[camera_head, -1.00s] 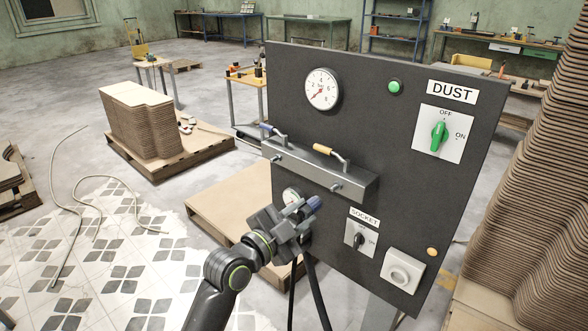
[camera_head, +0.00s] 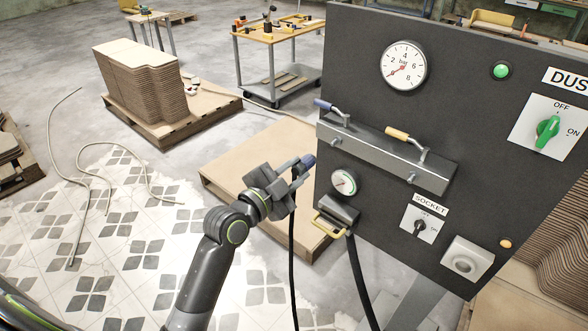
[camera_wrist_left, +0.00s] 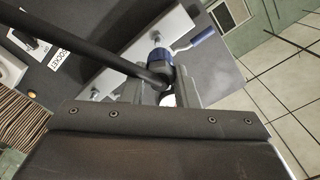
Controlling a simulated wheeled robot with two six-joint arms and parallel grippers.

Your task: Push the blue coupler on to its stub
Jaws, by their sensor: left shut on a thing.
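My left gripper (camera_head: 299,172) is shut on the blue coupler (camera_head: 308,160); a black hose (camera_head: 293,245) hangs from it. The coupler is just left of the panel's left edge in the head view, apart from the manifold there. The grey manifold (camera_head: 385,158) carries a blue lever (camera_head: 331,110), a yellow lever (camera_head: 405,141) and two small metal stubs, one (camera_head: 336,168) below the blue lever and one (camera_head: 411,178) below the yellow. In the left wrist view the coupler (camera_wrist_left: 161,57) overlaps the blue-lever stub (camera_wrist_left: 157,38); I cannot tell whether they touch. My right gripper is out of view.
The dark panel (camera_head: 470,120) also bears gauges, a green knob (camera_head: 547,131) and a socket switch (camera_head: 419,225). A yellow-handled fitting (camera_head: 335,222) with a second black hose (camera_head: 364,285) sits low on it. A flat wooden board (camera_head: 270,150) lies behind my gripper.

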